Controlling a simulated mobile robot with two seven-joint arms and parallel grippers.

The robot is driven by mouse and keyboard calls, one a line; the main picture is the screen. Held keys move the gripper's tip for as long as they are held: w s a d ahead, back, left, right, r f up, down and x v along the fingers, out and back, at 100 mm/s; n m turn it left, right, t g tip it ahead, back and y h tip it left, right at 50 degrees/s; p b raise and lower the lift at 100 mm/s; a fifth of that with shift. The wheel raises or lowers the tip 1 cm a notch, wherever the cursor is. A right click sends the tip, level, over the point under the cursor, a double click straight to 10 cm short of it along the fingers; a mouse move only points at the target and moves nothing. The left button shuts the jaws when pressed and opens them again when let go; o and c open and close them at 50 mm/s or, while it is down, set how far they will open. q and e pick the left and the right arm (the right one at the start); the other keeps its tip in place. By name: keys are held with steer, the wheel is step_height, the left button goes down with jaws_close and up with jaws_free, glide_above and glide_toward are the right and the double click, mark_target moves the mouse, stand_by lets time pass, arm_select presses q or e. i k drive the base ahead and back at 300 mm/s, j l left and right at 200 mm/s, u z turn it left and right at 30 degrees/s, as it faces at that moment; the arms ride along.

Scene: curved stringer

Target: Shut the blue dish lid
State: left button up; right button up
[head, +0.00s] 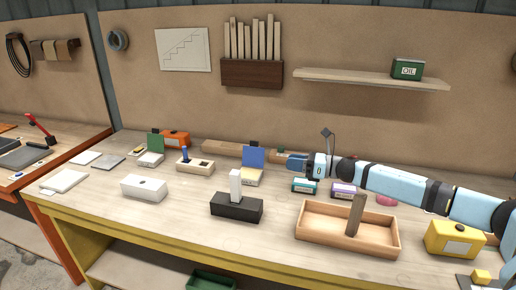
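The blue lid (253,157) stands raised at the back of a small pale dish (247,180) near the middle of the workbench. The dish is open at the front. My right gripper (291,162) reaches in from the right, a short way right of the blue lid, and its tips point left. It looks apart from the lid, but the gap is small. The fingers are too small to tell whether they are open or shut. My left gripper is not in view.
A similar dish with a raised green lid (155,144) stands further left. A black block with a white upright piece (235,185) stands in front of the blue-lidded dish. A wooden tray (325,236), a teal box (304,186) and a yellow box (455,238) lie to the right.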

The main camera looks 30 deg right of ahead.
mark_target(253, 156)
steer(key=i+l, duration=0.75)
steer(key=l, duration=0.2)
